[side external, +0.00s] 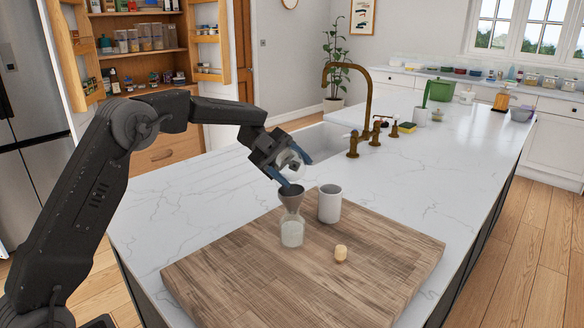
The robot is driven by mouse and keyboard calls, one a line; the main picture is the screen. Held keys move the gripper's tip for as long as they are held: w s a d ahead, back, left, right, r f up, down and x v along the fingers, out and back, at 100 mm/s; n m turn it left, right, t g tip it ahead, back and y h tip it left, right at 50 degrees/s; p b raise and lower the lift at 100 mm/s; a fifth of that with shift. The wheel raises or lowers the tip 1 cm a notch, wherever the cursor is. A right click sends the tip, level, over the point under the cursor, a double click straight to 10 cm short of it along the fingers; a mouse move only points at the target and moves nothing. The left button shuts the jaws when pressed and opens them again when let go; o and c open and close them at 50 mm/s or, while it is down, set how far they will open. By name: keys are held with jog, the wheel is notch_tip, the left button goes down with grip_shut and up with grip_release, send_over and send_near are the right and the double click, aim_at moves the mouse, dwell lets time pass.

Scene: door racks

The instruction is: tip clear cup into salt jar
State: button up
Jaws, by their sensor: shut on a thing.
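My gripper (287,173) is shut on a clear cup (295,163), which is tilted above a grey funnel (291,200). The funnel sits in the mouth of the salt jar (292,232), a clear jar that looks pale or white inside. The jar stands upright on a wooden board. What is in the cup is too small to tell. A small cork stopper (341,253) stands on the board to the right of the jar.
A white mug (329,204) stands close behind and right of the jar. The wooden board (225,285) has free room at the front and right. A sink (318,141) and brass tap (354,105) lie behind on the marble counter (430,170).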

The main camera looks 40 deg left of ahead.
jog(key=shift+r, duration=0.1)
jog(key=shift+r, duration=1.95)
